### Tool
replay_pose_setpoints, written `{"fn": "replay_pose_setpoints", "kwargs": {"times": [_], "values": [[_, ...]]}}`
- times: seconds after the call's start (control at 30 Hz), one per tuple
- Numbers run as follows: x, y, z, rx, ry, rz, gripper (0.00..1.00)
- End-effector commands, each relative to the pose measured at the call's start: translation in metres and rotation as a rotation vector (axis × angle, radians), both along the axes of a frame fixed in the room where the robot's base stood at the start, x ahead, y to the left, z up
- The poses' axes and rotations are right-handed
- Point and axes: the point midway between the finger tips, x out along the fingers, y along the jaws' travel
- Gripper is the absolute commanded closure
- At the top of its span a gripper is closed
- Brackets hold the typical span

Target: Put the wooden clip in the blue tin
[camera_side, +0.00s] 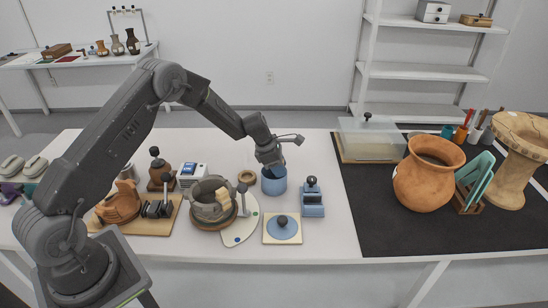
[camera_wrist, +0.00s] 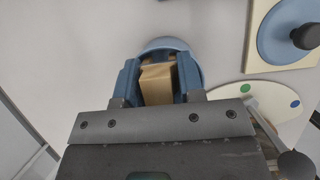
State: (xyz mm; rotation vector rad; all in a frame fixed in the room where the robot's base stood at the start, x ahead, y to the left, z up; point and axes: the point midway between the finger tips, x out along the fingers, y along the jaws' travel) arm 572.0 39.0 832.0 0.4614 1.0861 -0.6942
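The blue tin (camera_side: 273,183) stands upright on the white table, and its rim shows in the wrist view (camera_wrist: 167,43). My gripper (camera_side: 271,163) is at the tin's mouth, pointing down, with its fingertips hidden by the tin in the side view. In the wrist view, my gripper's two blue-grey fingers (camera_wrist: 158,78) stand apart with the wooden clip (camera_wrist: 157,84) between them. The clip is a tan block that fills the gap, and the fingers appear to press its sides. The clip is hidden in the side view.
A tan ring (camera_side: 247,177) lies left of the tin. A blue block with a dark knob (camera_side: 312,198) stands at its right. A pale board with a blue disc (camera_side: 282,229) lies in front. A partly rebuilt grey pot (camera_side: 209,202) stands to the left.

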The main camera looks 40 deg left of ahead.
Motion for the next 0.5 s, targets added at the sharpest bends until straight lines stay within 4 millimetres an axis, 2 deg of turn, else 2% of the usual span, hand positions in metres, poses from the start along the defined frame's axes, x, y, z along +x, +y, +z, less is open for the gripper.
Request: {"fn": "replay_pose_setpoints", "kwargs": {"times": [0.03, 0.1, 0.13, 0.5], "values": [[-0.004, 0.000, -0.007, 0.004, 0.010, 0.003, 0.46], [-0.007, 0.003, 0.002, 0.004, 0.010, 0.003, 0.43], [-0.008, 0.004, 0.006, 0.004, 0.010, 0.003, 0.35], [-0.030, 0.028, 0.087, 0.001, -0.001, 0.002, 0.35]]}}
